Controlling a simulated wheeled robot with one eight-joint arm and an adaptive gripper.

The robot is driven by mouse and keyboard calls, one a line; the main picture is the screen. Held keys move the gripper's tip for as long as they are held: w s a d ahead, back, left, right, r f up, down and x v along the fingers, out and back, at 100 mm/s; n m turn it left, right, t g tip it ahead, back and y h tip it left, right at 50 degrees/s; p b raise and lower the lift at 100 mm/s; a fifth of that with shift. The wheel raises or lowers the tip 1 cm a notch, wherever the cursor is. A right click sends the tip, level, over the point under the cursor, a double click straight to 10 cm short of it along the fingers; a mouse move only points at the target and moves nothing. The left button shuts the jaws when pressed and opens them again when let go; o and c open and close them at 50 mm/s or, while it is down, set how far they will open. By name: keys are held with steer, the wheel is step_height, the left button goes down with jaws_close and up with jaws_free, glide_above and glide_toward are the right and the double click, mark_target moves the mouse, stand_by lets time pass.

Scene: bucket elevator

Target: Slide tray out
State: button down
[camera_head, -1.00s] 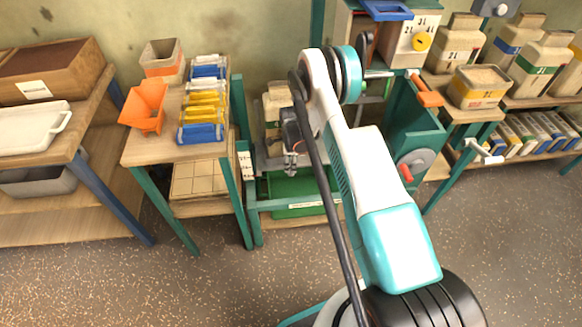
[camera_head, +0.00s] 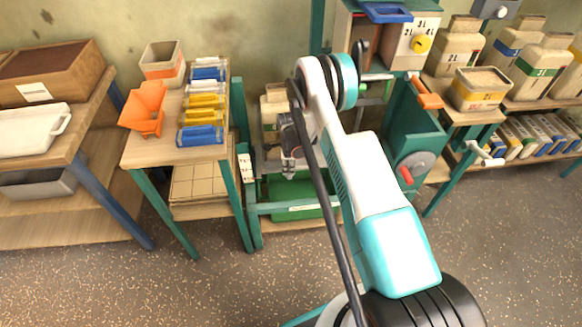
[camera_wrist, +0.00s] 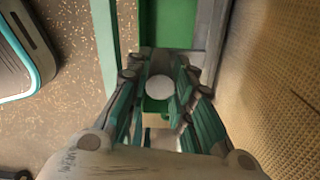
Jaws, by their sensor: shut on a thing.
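A green tray (camera_head: 292,212) with a pale label sits low in the teal frame of the bucket elevator, below my gripper in the head view. My gripper (camera_head: 289,170) hangs above the tray's front area, partly hidden by my own arm. In the wrist view, my gripper (camera_wrist: 160,90) has its fingers on both sides of a pale round knob (camera_wrist: 160,86) and is shut on it. A green surface (camera_wrist: 175,25) lies beyond the knob; I cannot tell whether it is the tray. The knob's attachment is hidden.
A teal frame post (camera_head: 240,190) stands left of the tray. Left of it is a table (camera_head: 150,150) with an orange hopper (camera_head: 145,107) and coloured packs. A handwheel (camera_head: 412,167) is on the right. The speckled floor in front is open.

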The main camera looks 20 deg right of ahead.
steer(key=shift+w+a, duration=0.25)
steer(key=shift+a, duration=0.55)
steer(key=shift+w+a, duration=0.2)
steer(key=shift+a, duration=0.6)
steer(key=c, duration=1.4)
jaws_free()
steer(key=shift+o, duration=0.2)
steer(key=shift+a, duration=0.2)
steer(key=shift+d, duration=0.1)
step_height(320, 180, up, 12)
